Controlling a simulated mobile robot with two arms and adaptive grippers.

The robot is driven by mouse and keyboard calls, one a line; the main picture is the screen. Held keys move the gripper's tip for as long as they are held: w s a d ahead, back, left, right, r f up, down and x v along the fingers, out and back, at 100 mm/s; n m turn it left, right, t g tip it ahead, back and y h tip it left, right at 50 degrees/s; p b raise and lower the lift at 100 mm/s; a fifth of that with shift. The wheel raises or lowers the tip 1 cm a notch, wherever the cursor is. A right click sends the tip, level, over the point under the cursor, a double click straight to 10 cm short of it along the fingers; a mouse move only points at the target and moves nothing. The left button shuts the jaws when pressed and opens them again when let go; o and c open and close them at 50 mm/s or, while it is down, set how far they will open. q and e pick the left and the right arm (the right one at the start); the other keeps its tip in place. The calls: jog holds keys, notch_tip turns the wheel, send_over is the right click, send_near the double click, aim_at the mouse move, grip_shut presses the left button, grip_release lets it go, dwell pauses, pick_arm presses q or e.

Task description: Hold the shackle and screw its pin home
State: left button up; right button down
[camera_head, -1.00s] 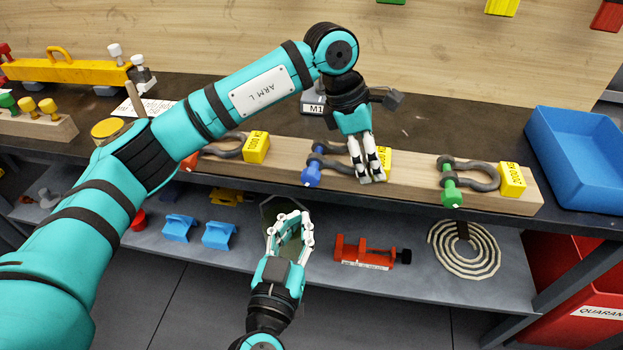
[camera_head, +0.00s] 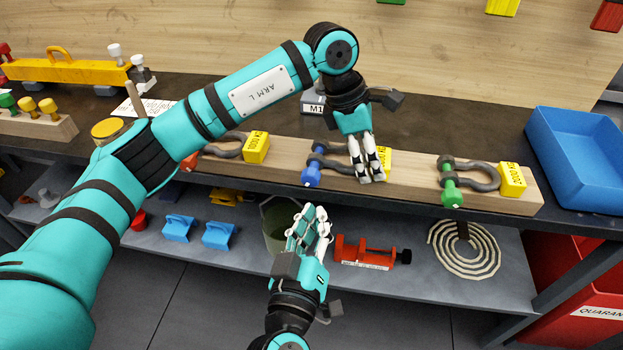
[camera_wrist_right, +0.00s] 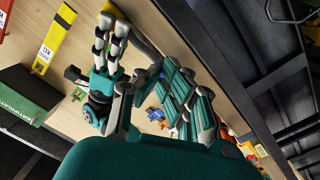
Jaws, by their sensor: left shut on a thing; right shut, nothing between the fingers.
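The middle shackle (camera_head: 335,164) is grey and lies on a long wooden block, its blue pin (camera_head: 311,174) facing the front left. My left gripper (camera_head: 370,178) comes down from above and is shut on this shackle's bow, hiding part of it and of its yellow tag (camera_head: 386,160). My right gripper (camera_head: 312,214) is below and in front of the bench edge, fingers pointing up, shut and empty. It is apart from the blue pin. In the right wrist view, gripper fingers fill the middle; the pin's contact is not clear there.
A green-pinned shackle (camera_head: 468,178) lies to the right on the wooden block (camera_head: 415,182), and an orange-pinned one (camera_head: 225,149) to the left. A blue tray (camera_head: 575,155) stands at the right. The lower shelf holds a red clamp (camera_head: 365,252), a coiled rope (camera_head: 463,252) and a bucket (camera_head: 275,232).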

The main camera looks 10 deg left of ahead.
aim_at(316, 162)
jog(key=w, duration=0.5)
jog(key=shift+w+d, duration=0.15)
jog(key=shift+w, duration=0.15)
